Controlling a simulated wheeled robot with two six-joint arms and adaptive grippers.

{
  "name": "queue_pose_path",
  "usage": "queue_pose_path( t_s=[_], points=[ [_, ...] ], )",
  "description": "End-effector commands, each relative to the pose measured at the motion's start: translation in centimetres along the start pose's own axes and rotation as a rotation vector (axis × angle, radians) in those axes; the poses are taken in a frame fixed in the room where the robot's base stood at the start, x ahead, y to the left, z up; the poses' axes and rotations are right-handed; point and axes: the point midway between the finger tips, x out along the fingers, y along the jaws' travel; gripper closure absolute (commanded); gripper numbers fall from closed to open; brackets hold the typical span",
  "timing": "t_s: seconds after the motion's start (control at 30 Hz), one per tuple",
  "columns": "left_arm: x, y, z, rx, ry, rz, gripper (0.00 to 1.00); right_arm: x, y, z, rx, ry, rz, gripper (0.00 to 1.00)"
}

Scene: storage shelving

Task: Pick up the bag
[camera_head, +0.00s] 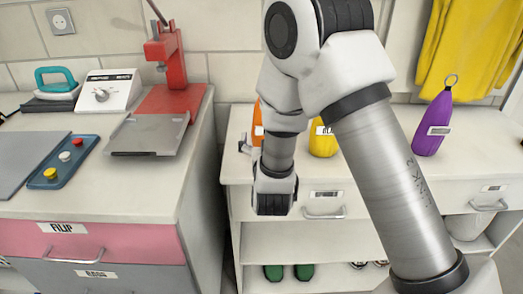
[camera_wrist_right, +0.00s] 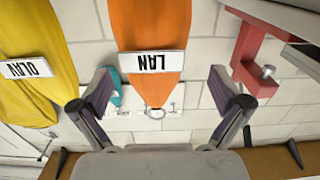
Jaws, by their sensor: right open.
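Several bags with label plates and a ring at the tip stand on the white cabinet. The orange bag (camera_wrist_right: 145,30), labelled LAN, is upside down in the right wrist view, its tip and ring between my right gripper's (camera_wrist_right: 160,78) spread, empty fingers, touching neither. In the head view only a sliver of the orange bag (camera_head: 257,122) shows behind my right arm. A yellow bag (camera_wrist_right: 38,98), labelled OLAV, is beside it; in the head view this yellow bag (camera_head: 322,141) is partly behind my arm. A purple bag (camera_head: 434,126) stands farther right. My left gripper is out of view.
A red press (camera_head: 166,50), a white device (camera_head: 108,92) and a blue tray with buttons (camera_head: 63,160) are on the left counter (camera_head: 130,185). A yellow cloth (camera_head: 470,45) hangs at the back right. Green shoes (camera_head: 303,271) are on the lower shelf (camera_head: 345,240).

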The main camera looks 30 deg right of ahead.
Motion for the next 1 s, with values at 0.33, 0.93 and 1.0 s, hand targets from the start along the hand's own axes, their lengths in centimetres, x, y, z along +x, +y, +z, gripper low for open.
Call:
queue_pose_path(
  t_s=[0.33, 0.93, 1.0],
  points=[
    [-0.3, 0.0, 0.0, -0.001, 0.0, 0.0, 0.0, 4.7, 0.1, -1.2, 0.012, 0.034, 0.015, 0.0],
    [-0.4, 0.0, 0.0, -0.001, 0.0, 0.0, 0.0, 7.8, 0.0, -1.1, 0.008, 0.03, 0.012, 0.67],
    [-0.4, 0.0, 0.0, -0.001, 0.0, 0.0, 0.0, 7.9, 0.0, -1.2, 0.009, 0.032, 0.012, 0.82]
  ],
)
